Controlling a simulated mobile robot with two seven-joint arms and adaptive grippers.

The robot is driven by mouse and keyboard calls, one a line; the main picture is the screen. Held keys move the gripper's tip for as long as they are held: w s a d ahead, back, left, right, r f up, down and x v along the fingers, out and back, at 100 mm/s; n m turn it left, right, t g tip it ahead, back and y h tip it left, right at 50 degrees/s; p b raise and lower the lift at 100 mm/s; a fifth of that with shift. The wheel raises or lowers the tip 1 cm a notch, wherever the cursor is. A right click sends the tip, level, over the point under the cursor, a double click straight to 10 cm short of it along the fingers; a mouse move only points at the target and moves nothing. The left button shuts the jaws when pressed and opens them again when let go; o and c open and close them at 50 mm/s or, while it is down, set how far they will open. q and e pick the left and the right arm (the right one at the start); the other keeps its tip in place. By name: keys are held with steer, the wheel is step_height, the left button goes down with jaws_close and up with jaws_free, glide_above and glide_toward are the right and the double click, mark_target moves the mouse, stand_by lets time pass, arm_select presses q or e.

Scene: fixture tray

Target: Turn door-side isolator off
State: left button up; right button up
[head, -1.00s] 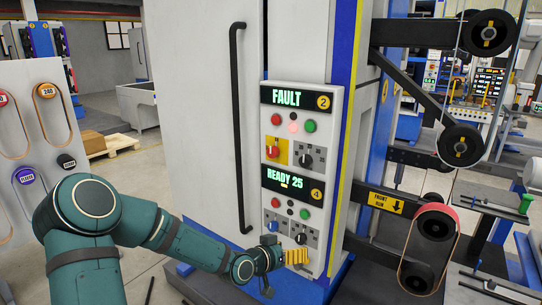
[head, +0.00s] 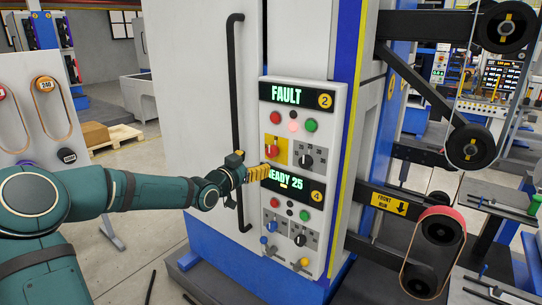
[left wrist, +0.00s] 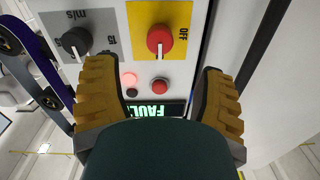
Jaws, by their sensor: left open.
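The red rotary isolator knob (head: 272,150) sits on a yellow plate in the upper control panel, on the side of the door handle. In the left wrist view the knob (left wrist: 160,40) appears upside down, with the word OFF on its plate. My left gripper (head: 262,172) is open and empty, just below the knob and in front of the top left of the READY 25 display. In the left wrist view the gripper's yellow fingers (left wrist: 156,68) stand apart, with the knob between and beyond their tips, not touched. My right gripper is not in view.
A black speed dial (head: 305,161) sits right of the isolator. Above are red and green buttons, a lit lamp and the FAULT display (head: 287,97). The lower panel has more knobs (head: 300,240). A long black door handle (head: 236,100) stands left of the panel.

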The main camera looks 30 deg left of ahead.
mark_target(270, 153)
arm_select(q)
steer(key=w, duration=0.9)
steer(key=shift+d+b, duration=0.3)
steer(key=shift+b, duration=0.05)
steer(key=shift+o, duration=0.2)
jaws_close()
